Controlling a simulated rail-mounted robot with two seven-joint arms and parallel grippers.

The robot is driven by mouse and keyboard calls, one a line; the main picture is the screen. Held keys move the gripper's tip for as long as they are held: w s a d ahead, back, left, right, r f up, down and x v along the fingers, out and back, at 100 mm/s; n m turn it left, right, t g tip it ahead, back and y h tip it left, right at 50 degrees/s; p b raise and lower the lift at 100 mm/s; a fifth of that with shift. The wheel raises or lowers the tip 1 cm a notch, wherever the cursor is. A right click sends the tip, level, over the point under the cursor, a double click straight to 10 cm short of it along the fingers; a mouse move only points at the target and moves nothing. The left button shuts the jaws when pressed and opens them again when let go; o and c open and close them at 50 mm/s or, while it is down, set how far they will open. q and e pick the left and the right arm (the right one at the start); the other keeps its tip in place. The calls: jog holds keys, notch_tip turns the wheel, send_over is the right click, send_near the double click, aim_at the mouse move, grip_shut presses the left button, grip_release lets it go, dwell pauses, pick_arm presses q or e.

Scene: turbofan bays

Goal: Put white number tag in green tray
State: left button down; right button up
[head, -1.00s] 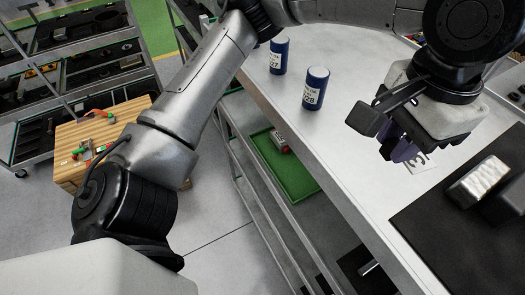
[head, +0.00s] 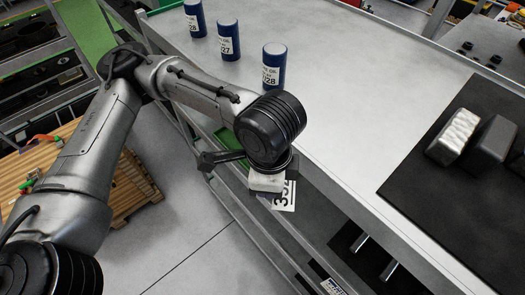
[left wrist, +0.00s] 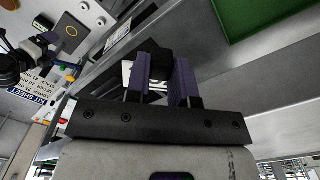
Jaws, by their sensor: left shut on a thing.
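The white number tag (head: 284,196), with dark digits, hangs from my left gripper (head: 270,183) beside the front edge of the workbench. My left gripper is shut on the tag; its fingertips are largely hidden in the head view. In the left wrist view, the purple fingers (left wrist: 161,82) stand close together, with a white piece of the tag (left wrist: 127,72) showing beside them. The green tray (head: 226,137) is on a shelf below the benchtop, partly hidden behind my left arm. It also shows at the upper right of the left wrist view (left wrist: 262,17).
The benchtop (head: 345,115) carries several blue oil cans (head: 273,66) towards the back. A black mat (head: 425,195) with a silvery block (head: 453,136) lies at right. The bench edge lies close to my gripper.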

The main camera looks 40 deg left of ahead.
pick_arm(q)
jog(key=w+a+f+m+b, duration=0.1)
jog(key=a+f+m+b, duration=0.15)
jog(key=f, duration=0.65)
jog(key=w+a+f+m+b, duration=0.1)
jog(key=w+a+f+b, duration=0.15)
jog(key=f, duration=0.75)
jog(key=w+a+f+m+b, duration=0.2)
jog(key=a+f+m+b, duration=0.25)
jog(key=a+f, duration=0.95)
jog(key=w+p, duration=0.1)
jog(key=w, duration=0.4)
jog(key=w+p, duration=0.1)
jog(key=w, duration=0.5)
jog(key=w+r+p, duration=0.1)
jog(key=w, duration=0.5)
jog(key=shift+w, duration=0.15)
jog(key=shift+f+p, duration=0.45)
jog(key=shift+f, duration=1.3)
